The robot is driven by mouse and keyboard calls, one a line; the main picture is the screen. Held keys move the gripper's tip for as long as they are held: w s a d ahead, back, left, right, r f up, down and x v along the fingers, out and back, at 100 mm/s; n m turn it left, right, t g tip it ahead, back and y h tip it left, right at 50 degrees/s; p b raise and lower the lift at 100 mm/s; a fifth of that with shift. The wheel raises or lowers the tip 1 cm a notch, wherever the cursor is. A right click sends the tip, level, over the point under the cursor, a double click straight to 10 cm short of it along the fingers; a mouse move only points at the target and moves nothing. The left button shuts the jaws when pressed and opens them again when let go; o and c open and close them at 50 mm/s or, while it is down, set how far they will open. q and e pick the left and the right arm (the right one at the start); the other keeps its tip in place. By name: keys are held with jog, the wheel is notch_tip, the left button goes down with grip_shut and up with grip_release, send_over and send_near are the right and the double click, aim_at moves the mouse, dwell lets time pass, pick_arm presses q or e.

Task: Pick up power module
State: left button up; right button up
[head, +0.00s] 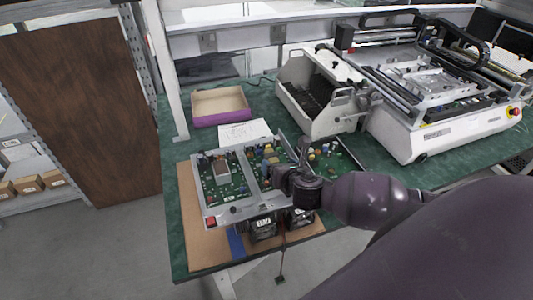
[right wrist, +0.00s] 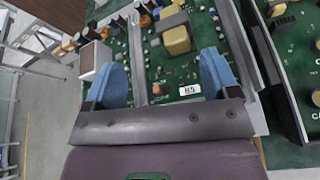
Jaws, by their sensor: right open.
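Green circuit boards with capacitors and transformers sit in a silver metal frame (head: 208,208) on the near part of the bench. The left board (head: 222,188) shows clearly; the board beside it is partly hidden by my right gripper (head: 284,176). I cannot tell which board or unit is the power module. In the right wrist view, the two blue fingertips of my right gripper (right wrist: 165,84) are apart, over a green board with a yellow transformer (right wrist: 177,41) and a metal divider strip (right wrist: 137,60). Nothing is held. My left gripper is out of view.
The frame stands on a brown board (head: 192,240) on the green bench (head: 178,158). A purple-and-tan tray (head: 221,120) and a white paper sheet (head: 246,132) lie behind. White machines (head: 440,133) fill the right and back. A brown panel (head: 80,110) stands left of the bench.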

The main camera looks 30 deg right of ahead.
aim_at(270, 152)
jog(key=shift+d+n, duration=0.25)
jog(key=shift+n, duration=0.35)
jog(key=shift+s+d+r+n, duration=0.1)
jog(key=shift+s+d+n, duration=0.05)
jog(key=shift+n, duration=0.15)
jog(key=shift+s+d+n+h, duration=0.15)
jog(key=shift+n+h, duration=0.15)
jog(key=shift+w, duration=0.2)
jog(key=x, duration=0.4)
jog(key=shift+w, duration=0.25)
jog(key=shift+w+d+f, duration=0.1)
jog(key=shift+w+f, duration=0.3)
jog(key=shift+w, duration=0.2)
pick_arm(q)
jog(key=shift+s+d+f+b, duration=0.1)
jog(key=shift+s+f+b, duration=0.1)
jog(key=shift+b, duration=0.25)
pick_arm(e)
jog(key=shift+x, duration=2.3)
jog(key=shift+f, duration=0.1)
